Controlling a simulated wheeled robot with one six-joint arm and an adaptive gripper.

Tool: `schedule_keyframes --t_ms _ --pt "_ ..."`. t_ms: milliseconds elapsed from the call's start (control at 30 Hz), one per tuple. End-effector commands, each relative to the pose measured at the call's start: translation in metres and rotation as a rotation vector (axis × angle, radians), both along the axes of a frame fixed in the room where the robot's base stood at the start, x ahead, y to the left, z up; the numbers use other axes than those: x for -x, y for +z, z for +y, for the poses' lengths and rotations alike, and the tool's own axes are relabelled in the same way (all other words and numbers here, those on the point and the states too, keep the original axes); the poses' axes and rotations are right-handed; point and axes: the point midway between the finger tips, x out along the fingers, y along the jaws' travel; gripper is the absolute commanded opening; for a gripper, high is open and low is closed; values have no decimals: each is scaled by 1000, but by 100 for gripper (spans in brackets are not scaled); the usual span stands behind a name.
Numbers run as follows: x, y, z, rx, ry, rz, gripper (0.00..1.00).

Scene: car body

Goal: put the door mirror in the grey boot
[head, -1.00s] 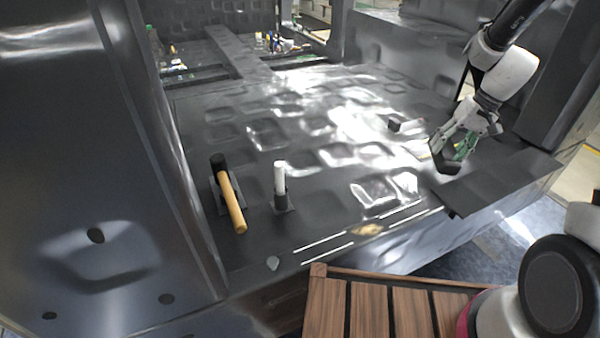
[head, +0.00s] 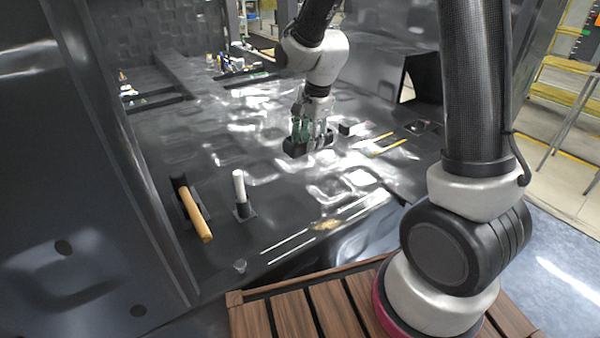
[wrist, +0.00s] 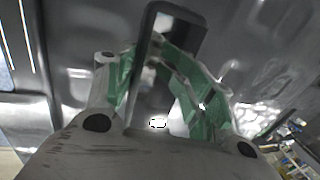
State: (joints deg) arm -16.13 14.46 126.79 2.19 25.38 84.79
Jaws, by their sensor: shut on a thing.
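My gripper (head: 308,130) has green-padded fingers and is shut on the door mirror (head: 295,147), a black-cased piece that hangs just below the fingertips. In the wrist view the mirror (wrist: 190,20) is a dark frame with a shiny face between the green fingers. The gripper and mirror are over the grey boot (head: 270,205), whose dimpled metal floor shines in places. How much gap lies between mirror and floor I cannot tell.
A slatted wooden deck (head: 300,310) is in front. The floor between hammer and gripper is mostly clear.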

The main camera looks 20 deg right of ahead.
Motion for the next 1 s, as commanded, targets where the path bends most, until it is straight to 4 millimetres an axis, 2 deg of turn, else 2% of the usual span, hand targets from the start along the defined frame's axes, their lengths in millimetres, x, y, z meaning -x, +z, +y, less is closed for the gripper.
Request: schedule_keyframes --t_ms 67,167,400,633,800,1000 --pt "0 2 7 7 -15 20 4" --pt "1 -5 7 10 -28 29 4" --pt "2 -49 7 10 -27 32 4" --pt "1 -70 7 9 -26 30 4" --pt "2 -95 7 10 -25 31 4" --pt "1 -98 7 8 -25 26 4"
